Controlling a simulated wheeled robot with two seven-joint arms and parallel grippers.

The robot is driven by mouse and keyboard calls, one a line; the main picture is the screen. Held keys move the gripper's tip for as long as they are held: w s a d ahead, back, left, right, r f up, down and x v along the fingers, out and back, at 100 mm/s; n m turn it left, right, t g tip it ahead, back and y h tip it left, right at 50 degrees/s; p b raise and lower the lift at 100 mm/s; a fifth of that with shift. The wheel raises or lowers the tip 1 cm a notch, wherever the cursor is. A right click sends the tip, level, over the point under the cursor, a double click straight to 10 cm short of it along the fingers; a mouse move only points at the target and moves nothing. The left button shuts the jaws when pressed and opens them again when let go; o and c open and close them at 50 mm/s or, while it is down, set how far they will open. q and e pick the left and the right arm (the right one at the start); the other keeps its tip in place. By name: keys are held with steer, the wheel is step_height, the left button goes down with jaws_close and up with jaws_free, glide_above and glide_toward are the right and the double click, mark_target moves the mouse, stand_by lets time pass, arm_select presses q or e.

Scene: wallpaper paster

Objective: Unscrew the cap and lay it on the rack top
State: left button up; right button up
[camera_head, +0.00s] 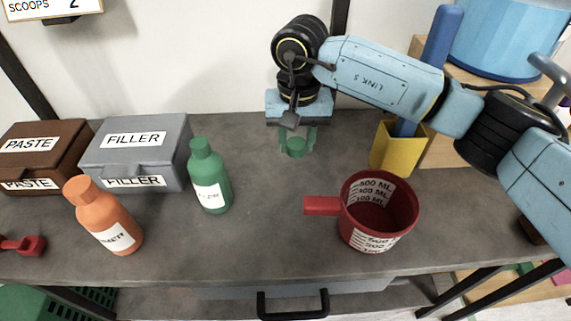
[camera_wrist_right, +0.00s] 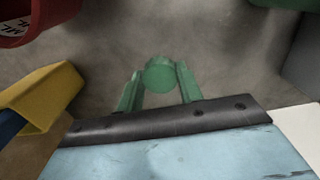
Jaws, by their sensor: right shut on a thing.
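My right gripper (camera_head: 296,140) points down over the back middle of the grey bench top. Its green fingers are shut on a small round green cap (camera_head: 294,151). The cap also shows as a disc between the fingertips in the right wrist view (camera_wrist_right: 159,74). I cannot tell whether it touches the surface. The green bottle (camera_head: 210,183) stands upright to the left of the gripper, apart from it. An orange bottle (camera_head: 107,222) stands further left. No separate rack is clearly recognisable. My left gripper is not in view.
A red measuring cup (camera_head: 354,227) stands front right, its handle pointing left. A yellow holder (camera_head: 391,158) is right of the gripper. A grey FILLER box (camera_head: 165,160) and brown PASTE box (camera_head: 68,143) stand back left. The grey bench top (camera_head: 262,220) is clear in the middle.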

mark_target(296, 174)
step_height(296, 174, down, 6)
steer(key=shift+s+f+b, duration=0.1)
steer(key=shift+f+b, duration=0.1)
steer(key=shift+b, duration=0.25)
steer(key=shift+f, duration=0.2)
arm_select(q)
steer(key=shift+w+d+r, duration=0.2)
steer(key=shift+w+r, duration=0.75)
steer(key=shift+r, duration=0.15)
arm_select(e)
steer(key=shift+f, duration=0.1)
steer(key=o, duration=1.1)
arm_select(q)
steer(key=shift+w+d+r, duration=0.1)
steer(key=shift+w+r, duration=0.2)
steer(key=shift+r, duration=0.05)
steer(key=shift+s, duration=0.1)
arm_select(e)
steer(key=shift+r, duration=0.2)
